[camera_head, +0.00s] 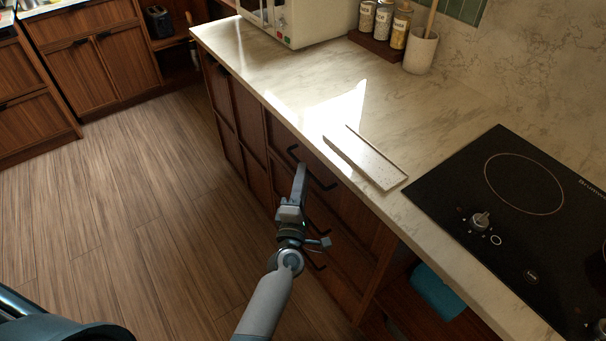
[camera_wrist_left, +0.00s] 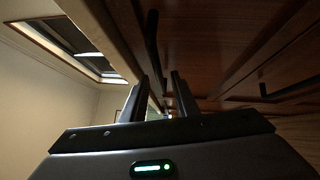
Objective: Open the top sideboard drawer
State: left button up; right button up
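The sideboard's top drawer (camera_head: 352,204) sits under the pale marble counter, and its front looks flush with the cabinet. Its dark bar handle (camera_head: 323,184) is partly hidden behind my left gripper (camera_head: 300,170) in the head view. The gripper is in front of this handle, close to it. In the left wrist view the two fingers of the left gripper (camera_wrist_left: 160,88) stand apart, and a dark handle (camera_wrist_left: 152,45) runs down to between their tips. I cannot tell whether they touch it. My right gripper is not in view.
Lower drawers with a dark handle (camera_head: 317,264) are below. On the counter (camera_head: 280,75) are a flat speckled board (camera_head: 372,163), a black cooktop (camera_head: 530,215), a microwave (camera_head: 300,20) and jars. The wooden floor (camera_head: 130,200) to the left is clear.

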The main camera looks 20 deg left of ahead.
pick_arm(q)
jog(key=shift+w, duration=0.35)
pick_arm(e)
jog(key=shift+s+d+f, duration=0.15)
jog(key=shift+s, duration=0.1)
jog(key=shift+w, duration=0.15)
pick_arm(q)
grip_shut()
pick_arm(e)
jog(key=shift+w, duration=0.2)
